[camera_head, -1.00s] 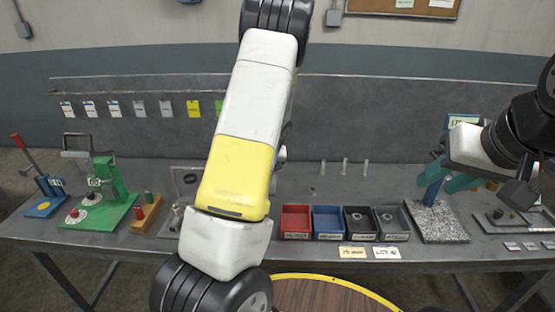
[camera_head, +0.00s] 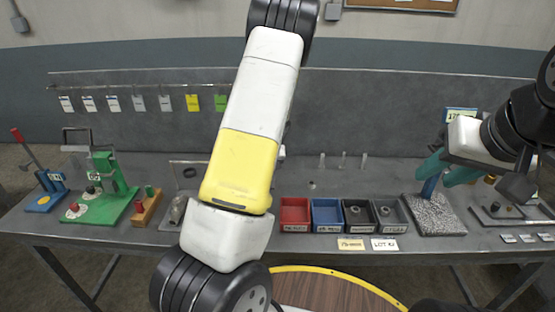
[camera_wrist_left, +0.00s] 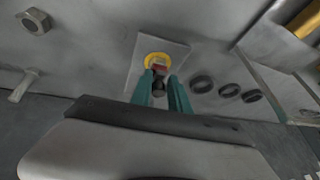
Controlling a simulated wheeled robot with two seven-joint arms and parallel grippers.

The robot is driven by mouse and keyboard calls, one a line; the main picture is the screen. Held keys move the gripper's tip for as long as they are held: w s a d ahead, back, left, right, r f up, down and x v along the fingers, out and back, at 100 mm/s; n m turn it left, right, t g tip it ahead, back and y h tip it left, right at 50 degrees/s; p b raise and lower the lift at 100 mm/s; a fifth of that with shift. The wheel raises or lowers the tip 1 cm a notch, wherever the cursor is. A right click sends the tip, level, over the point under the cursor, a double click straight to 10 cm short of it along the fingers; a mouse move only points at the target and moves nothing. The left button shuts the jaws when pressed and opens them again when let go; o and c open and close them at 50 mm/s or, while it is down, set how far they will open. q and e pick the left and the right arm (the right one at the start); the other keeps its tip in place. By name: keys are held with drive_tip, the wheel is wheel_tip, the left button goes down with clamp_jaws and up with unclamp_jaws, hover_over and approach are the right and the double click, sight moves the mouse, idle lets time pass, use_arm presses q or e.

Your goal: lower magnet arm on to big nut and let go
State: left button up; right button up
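My left gripper's teal fingers (camera_wrist_left: 160,92) show in the left wrist view, close together, with a small dark and reddish piece between them. Whether they grip it is unclear. Just beyond is a grey plate (camera_wrist_left: 178,55) with a yellow ring (camera_wrist_left: 157,59). A large hex nut (camera_wrist_left: 35,21) lies on the grey surface at that view's upper left, apart from the fingers. I cannot make out the magnet arm. In the head view my left arm hides its own gripper. My right gripper (camera_head: 447,171) has its teal fingers apart, close by a blue post (camera_head: 429,188) on a speckled block.
Red (camera_head: 295,214), blue (camera_head: 327,215) and dark bins line the bench front. A green press (camera_head: 110,190) stands at the left, and a tray (camera_head: 490,218) at the right. A round wooden top (camera_head: 320,290) is in front.

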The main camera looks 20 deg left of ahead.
use_arm(q)
drive_tip(key=shift+o, duration=0.9)
drive_tip(key=shift+s+f, duration=0.4)
drive_tip(key=shift+f, duration=0.05)
drive_tip(key=shift+d, duration=0.1)
drive_tip(key=shift+d+r, duration=0.1)
drive_tip(key=shift+r, duration=0.1)
drive_tip(key=v, duration=0.7)
drive_tip(key=shift+w+r, duration=0.25)
drive_tip(key=shift+r, duration=0.35)
